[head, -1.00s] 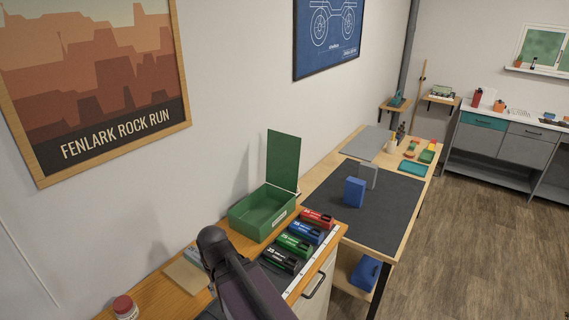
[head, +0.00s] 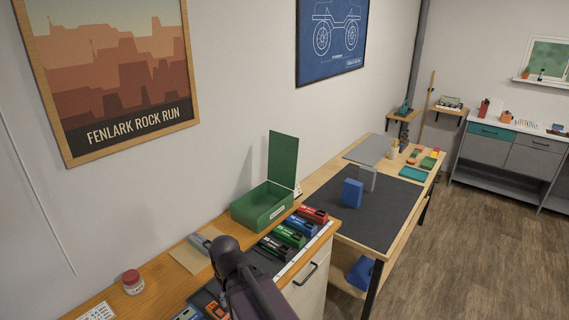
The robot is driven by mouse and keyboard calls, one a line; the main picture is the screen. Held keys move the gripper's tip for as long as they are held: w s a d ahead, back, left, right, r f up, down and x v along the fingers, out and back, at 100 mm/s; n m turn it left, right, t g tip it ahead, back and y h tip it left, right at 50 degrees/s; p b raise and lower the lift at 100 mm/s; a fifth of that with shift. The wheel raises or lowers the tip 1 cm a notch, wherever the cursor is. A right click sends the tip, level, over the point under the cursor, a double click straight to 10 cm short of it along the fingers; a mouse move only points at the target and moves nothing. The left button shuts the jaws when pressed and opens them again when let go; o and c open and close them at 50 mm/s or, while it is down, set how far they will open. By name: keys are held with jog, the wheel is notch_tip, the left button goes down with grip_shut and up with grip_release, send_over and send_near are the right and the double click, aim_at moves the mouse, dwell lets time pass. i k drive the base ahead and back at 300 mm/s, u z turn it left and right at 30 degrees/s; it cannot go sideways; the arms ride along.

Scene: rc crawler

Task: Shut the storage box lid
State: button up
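The green storage box (head: 264,212) stands on the wooden cabinet top against the wall. Its lid (head: 283,162) is open and stands nearly upright, hinged at the side toward the far workbench. The inside that shows looks empty. A part of my own dark arm shows at the bottom of the head view, in front of and left of the box. My gripper itself is not in view.
Several battery packs, such as the red one (head: 311,214) and black one (head: 273,248), lie right of the box. A red-capped jar (head: 132,283) stands at left. Beyond is a workbench with a dark mat (head: 385,220) and blue block (head: 352,193).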

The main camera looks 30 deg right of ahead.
aim_at(283, 148)
jog(key=u, duration=0.5)
jog(key=k, duration=0.15)
jog(key=z, duration=3.1)
jog(key=i, duration=1.9)
